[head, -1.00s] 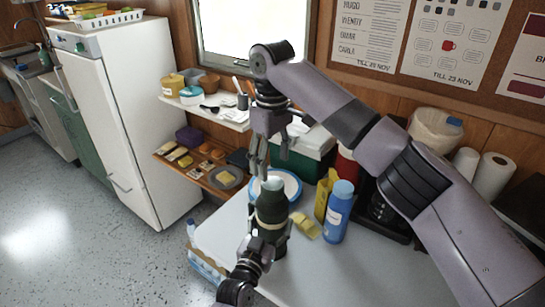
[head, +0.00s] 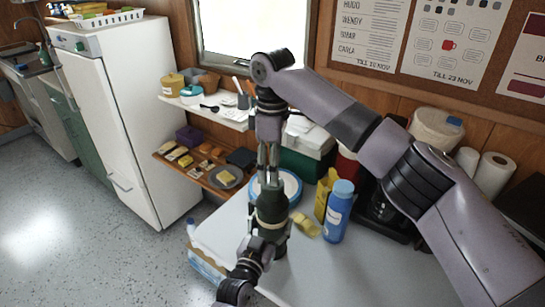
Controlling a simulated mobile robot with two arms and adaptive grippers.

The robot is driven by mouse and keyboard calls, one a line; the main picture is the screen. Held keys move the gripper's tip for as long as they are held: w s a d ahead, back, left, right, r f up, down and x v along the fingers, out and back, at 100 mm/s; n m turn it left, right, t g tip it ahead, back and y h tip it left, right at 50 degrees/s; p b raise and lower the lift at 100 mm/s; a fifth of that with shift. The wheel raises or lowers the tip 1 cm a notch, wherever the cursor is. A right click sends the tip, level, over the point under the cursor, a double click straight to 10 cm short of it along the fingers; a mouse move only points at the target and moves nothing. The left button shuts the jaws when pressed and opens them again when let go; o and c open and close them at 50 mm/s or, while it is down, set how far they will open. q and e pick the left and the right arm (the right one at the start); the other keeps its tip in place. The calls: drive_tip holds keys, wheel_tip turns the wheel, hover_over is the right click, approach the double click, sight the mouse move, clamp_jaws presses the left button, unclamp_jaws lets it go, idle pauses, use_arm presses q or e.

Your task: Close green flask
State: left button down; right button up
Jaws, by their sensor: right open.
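The green flask (head: 272,208) stands upright on the grey table (head: 350,265), near its left end. My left gripper (head: 268,240) comes in from the front, with its fingers around the lower part of the flask. My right gripper (head: 269,172) points straight down from above, with its fingers at the flask's top. It is open, and its fingers partly hide the top, so I cannot tell how the lid sits.
A blue bottle (head: 338,212) and a yellow box (head: 325,192) stand right of the flask. A small yellow item (head: 306,225) lies between. A blue-rimmed plate (head: 289,184) is behind the flask, before a green-and-white cooler (head: 305,158). Shelves (head: 215,180) hang at left. The table's front right is clear.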

drive_tip(key=shift+f, duration=3.1)
drive_tip(key=shift+c, duration=0.4)
drive_tip(key=c, duration=1.1)
drive_tip(key=m, duration=0.5)
drive_tip(key=o, duration=1.3)
drive_tip(key=shift+o, duration=0.2)
wheel_tip(320, 180, up, 12)
